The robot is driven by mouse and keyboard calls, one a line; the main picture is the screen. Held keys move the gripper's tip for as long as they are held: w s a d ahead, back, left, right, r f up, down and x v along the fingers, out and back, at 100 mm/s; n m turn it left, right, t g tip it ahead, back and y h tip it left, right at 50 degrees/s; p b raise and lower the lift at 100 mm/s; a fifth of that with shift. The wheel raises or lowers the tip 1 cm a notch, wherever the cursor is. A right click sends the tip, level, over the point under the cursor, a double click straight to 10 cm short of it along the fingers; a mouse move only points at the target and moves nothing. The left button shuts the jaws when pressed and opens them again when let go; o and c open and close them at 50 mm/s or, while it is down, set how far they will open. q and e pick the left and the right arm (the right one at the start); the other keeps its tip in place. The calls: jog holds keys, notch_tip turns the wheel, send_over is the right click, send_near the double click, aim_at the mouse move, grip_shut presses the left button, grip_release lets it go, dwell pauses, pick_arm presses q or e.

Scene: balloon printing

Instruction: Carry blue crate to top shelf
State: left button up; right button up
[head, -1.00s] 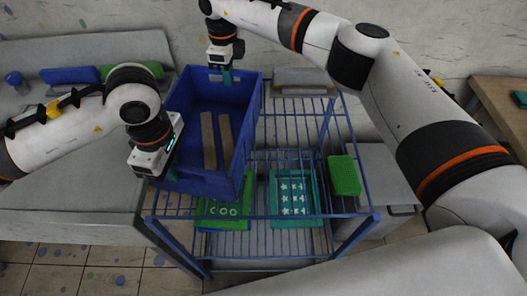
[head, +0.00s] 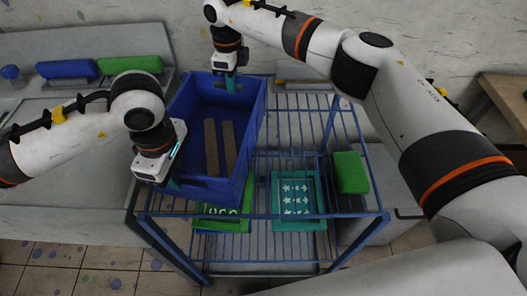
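The blue crate (head: 247,135) is at the left side of the blue wire shelf rack (head: 290,236), at the height of its top level. Two brown strips (head: 211,148) lie inside it. My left gripper (head: 172,184) is at the crate's near left rim. My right gripper (head: 231,84) is at the crate's far rim. The fingertips of both are largely hidden by the crate walls, so their grip is hard to see. Whether the crate rests on the top wires or hangs just above them cannot be told.
A teal star-pattern frame (head: 298,200) and a green frame (head: 222,219) lie on a lower level. A green block (head: 350,172) is at the rack's right. A counter with a blue block (head: 68,70) and green block (head: 130,65) stands left. The top level's right part is clear.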

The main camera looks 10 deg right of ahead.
pick_arm(q)
jog(key=shift+o, duration=1.3)
jog(key=shift+r, duration=0.1)
pick_arm(e)
jog(key=shift+o, duration=1.3)
jog(key=shift+r, duration=0.1)
pick_arm(q)
notch_tip(320, 180, up, 12)
pick_arm(e)
notch_tip(320, 180, up, 12)
